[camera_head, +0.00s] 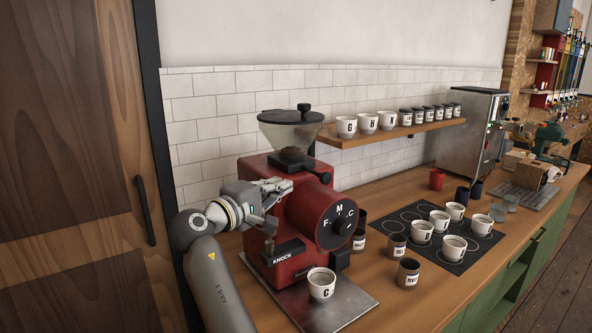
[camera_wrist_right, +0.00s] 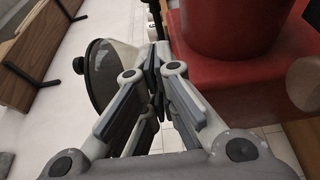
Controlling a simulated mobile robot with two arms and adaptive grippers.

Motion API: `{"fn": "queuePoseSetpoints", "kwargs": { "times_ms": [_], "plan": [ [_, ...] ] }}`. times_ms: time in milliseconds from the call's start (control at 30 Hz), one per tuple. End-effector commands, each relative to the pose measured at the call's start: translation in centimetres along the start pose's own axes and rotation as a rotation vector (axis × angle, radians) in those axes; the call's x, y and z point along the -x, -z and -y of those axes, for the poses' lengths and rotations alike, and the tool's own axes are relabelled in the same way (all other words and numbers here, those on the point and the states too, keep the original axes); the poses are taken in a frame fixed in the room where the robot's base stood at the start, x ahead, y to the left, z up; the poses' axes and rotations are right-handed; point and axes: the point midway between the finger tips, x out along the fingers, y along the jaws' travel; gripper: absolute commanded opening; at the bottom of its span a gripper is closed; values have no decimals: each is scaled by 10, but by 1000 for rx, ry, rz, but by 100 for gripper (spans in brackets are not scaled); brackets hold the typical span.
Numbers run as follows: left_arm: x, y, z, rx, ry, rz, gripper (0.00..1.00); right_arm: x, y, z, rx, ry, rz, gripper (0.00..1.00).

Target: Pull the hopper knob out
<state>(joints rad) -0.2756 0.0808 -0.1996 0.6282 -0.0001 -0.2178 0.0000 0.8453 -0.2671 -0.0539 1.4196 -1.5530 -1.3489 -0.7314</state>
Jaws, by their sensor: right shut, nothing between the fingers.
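The red grinder (camera_head: 292,228) stands on the counter with a clear, cone-shaped hopper (camera_head: 290,132) on top. A black knob (camera_head: 304,107) sits on the hopper lid. Another dark knob-like part (camera_head: 321,174) sticks out at the hopper's base, on the right. I cannot tell for sure which is the hopper knob. My right gripper (camera_head: 287,186) is shut and empty, below the hopper, in front of the red body and left of the dial. In the wrist view the shut fingers (camera_wrist_right: 157,75) lie between the hopper (camera_wrist_right: 108,75) and the red body (camera_wrist_right: 305,70).
A white cup marked C (camera_head: 321,284) stands on the metal tray (camera_head: 345,309) under the grinder. The dial (camera_head: 337,224) faces front right. Cups stand on a black mat (camera_head: 392,226) to the right. A wooden shelf (camera_head: 345,140) with cups and tins is behind.

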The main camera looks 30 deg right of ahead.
Motion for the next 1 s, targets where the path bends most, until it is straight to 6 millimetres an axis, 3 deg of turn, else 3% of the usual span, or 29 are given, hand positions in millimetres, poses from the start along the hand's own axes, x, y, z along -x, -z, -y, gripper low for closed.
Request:
{"fn": "queuePoseSetpoints", "kwargs": {
  "times_ms": [367, 500, 767, 1000],
  "plan": [
    [5, -44, -8, 0, -10, 64, 40, -4, 0, -1, 1, -1, 1, 0],
    [13, -39, -8, 0, -9, 58, 40, -22, -1, -3, 1, -1, 4, 0],
    [30, -9, -4, 0, -5, 14, 40, -70, -1, -4, 3, -1, 2, 0],
    [38, -12, -4, 0, -6, 22, 40, -96, 0, -1, 2, -1, 2, 0]
  ]
}}
